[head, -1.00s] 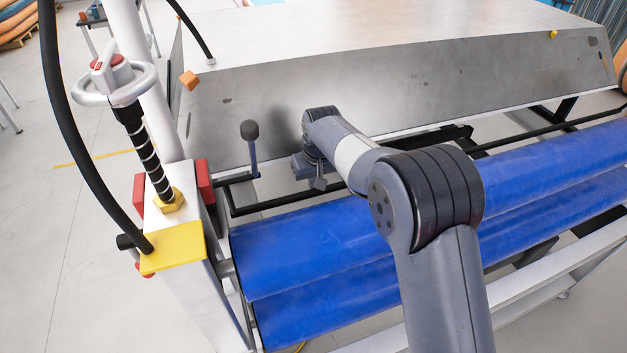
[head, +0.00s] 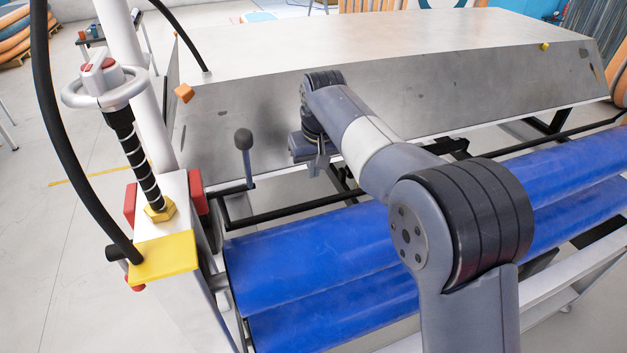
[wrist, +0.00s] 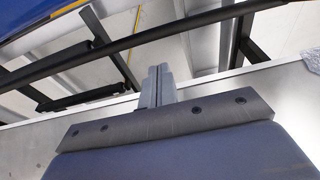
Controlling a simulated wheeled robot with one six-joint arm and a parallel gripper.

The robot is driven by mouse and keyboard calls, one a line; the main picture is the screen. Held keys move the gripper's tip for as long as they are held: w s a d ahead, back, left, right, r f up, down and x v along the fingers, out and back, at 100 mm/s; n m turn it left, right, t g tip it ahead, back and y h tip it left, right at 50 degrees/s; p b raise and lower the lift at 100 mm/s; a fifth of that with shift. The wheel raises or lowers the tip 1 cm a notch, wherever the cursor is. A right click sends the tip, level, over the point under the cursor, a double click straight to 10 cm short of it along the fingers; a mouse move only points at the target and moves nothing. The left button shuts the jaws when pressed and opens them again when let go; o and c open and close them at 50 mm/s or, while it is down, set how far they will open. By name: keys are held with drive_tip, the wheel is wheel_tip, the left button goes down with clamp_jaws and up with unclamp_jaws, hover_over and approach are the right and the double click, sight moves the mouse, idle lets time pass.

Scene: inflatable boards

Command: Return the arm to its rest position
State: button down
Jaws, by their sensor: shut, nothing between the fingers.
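My gripper (head: 316,165) hangs at the end of my arm, in front of the grey metal side panel of the machine and above the dark frame bars. In the wrist view my gripper (wrist: 159,72) shows its two fingers closed together with nothing between them. My arm reaches from the lower right of the head view, bends at a large dark joint, and passes over the blue rollers. The lever with a dark knob (head: 243,140) stands to the left of my gripper and apart from it.
Blue rollers (head: 310,262) run across below my arm. At the left is a post with a yellow plate (head: 163,258), red blocks and a white handwheel (head: 105,88) on a threaded rod. A black hose (head: 60,130) curves down beside it. A metal table top (head: 350,45) lies behind.

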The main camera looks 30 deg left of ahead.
drive_tip(key=shift+r, duration=0.1)
idle(0.3)
drive_tip(key=x, duration=0.4)
drive_tip(key=p+x, duration=0.1)
drive_tip(key=x, duration=0.3)
drive_tip(key=shift+s+d, duration=0.1)
drive_tip(key=shift+d, duration=0.1)
